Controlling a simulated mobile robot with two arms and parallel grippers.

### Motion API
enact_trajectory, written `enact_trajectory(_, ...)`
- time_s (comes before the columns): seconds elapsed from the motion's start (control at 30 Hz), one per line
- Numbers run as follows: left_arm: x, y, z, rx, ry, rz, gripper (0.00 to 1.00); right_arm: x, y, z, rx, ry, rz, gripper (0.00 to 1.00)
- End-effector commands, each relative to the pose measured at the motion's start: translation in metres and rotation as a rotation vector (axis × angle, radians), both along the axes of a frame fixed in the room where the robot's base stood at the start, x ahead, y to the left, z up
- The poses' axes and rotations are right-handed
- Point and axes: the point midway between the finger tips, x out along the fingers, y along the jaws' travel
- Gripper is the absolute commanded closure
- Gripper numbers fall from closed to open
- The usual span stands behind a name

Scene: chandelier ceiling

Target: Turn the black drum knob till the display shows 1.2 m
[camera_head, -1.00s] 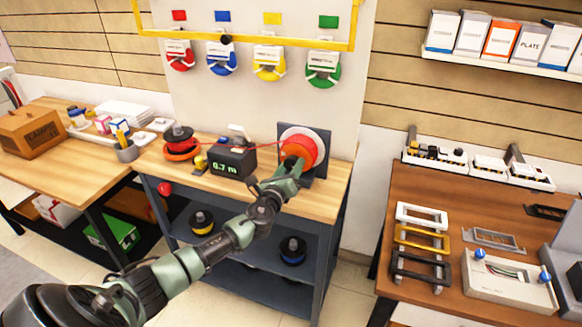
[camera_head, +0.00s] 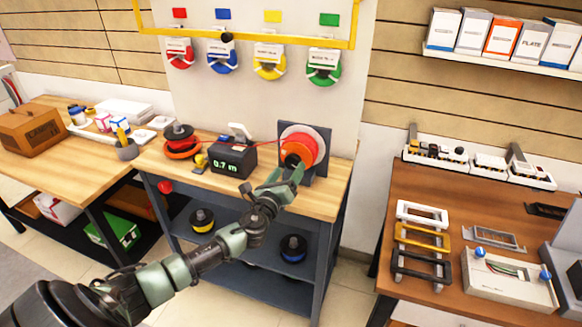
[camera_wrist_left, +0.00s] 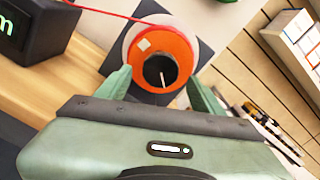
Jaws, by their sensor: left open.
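The black drum knob (camera_wrist_left: 160,72) sits in the middle of the orange drum face (camera_wrist_left: 176,48), with a white mark line on it, in the left wrist view. The drum (camera_head: 306,142) stands upright on a dark plate at the right end of the wooden bench. My left gripper (camera_head: 292,168) is open in front of it; in the left wrist view its two fingers (camera_wrist_left: 160,88) lie either side of the knob, apart from it as far as I can tell. The black display box (camera_head: 231,160) reads 0.7 m in green. My right gripper is not in view.
A red line runs from the drum past the display box to a red spool (camera_head: 180,142) at left. Coloured tape reels hang on the panel (camera_head: 265,105) behind. A brown table (camera_head: 470,215) with frames stands at right, across a gap.

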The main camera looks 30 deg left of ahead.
Motion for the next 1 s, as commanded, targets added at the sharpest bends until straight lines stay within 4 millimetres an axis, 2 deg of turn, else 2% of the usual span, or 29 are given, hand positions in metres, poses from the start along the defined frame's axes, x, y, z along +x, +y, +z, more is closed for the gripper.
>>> enact_trajectory(0.1,-0.021,-0.005,-0.002,0.001,0.003,-0.002,0.33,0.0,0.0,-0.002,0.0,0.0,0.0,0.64)
enact_trajectory(0.3,-0.04,-0.01,-0.002,0.0,0.003,-0.001,0.33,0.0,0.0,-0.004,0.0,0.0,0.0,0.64)
enact_trajectory(0.7,-0.042,-0.011,-0.001,-0.042,-0.006,0.001,0.33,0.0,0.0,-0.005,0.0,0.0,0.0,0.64)
enact_trajectory(0.77,-0.041,-0.012,-0.003,-0.142,-0.022,0.007,0.33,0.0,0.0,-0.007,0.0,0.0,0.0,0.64)
enact_trajectory(0.87,-0.037,-0.014,-0.007,-0.471,-0.081,0.022,0.33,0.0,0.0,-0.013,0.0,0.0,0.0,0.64)
enact_trajectory(0.97,-0.033,-0.018,-0.011,-0.97,-0.182,0.043,0.33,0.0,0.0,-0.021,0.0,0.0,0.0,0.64)
enact_trajectory(1.0,-0.032,-0.019,-0.011,-1.193,-0.232,0.052,0.33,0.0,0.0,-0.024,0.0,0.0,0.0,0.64)
